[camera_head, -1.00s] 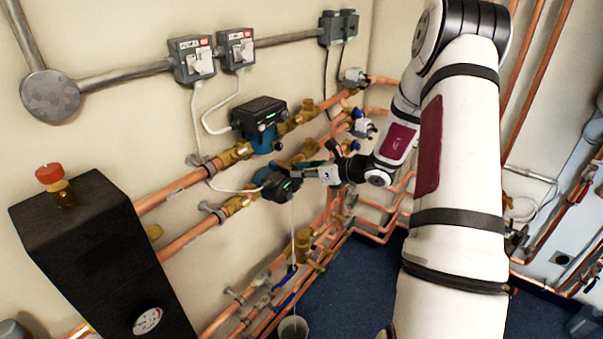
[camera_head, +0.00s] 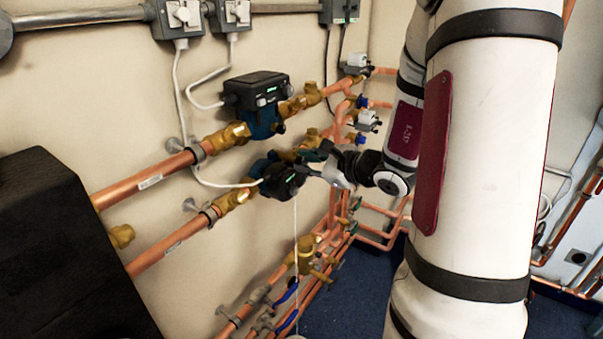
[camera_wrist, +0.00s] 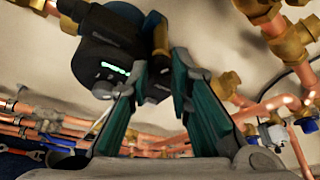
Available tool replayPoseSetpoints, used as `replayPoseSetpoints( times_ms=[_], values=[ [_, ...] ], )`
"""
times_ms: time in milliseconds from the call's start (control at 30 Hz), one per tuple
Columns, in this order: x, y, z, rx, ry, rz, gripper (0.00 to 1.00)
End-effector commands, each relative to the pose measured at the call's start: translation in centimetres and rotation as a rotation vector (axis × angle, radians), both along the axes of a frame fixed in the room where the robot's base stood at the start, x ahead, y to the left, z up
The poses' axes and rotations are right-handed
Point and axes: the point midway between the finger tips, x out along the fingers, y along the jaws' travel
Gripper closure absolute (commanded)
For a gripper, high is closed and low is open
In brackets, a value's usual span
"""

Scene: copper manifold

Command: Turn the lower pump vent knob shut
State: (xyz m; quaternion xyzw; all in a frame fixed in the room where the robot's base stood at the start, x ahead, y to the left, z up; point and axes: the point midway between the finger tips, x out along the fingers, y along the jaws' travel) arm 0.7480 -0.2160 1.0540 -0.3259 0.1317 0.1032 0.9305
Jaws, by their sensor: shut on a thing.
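The lower pump (camera_head: 283,181), a dark unit with a small green display, sits on the lower copper pipe; it also shows in the wrist view (camera_wrist: 106,50). My gripper (camera_head: 310,172) is at the front of this pump. In the wrist view, the two green-padded fingers of my gripper (camera_wrist: 158,72) close around a small dark round part at the pump's front, the vent knob (camera_wrist: 156,90). The fingers hide most of the knob, so its turn angle cannot be told. A thin pale stream (camera_head: 296,255) runs straight down from the lower pump.
The upper pump (camera_head: 258,100) is just above, with a white cable. Copper pipes (camera_head: 150,182) and brass valves (camera_head: 236,198) run along the wall on both sides. A black box (camera_head: 70,240) stands at the left. Blue floor (camera_head: 350,290) is clear below.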

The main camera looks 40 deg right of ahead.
Motion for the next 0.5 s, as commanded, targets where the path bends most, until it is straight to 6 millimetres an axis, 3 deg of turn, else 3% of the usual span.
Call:
replayPoseSetpoints(
  times_ms=[500],
  values=[
    [0.06, 0.19, -0.38, -0.216, -0.081, 0.001, 1.00]
  ],
)
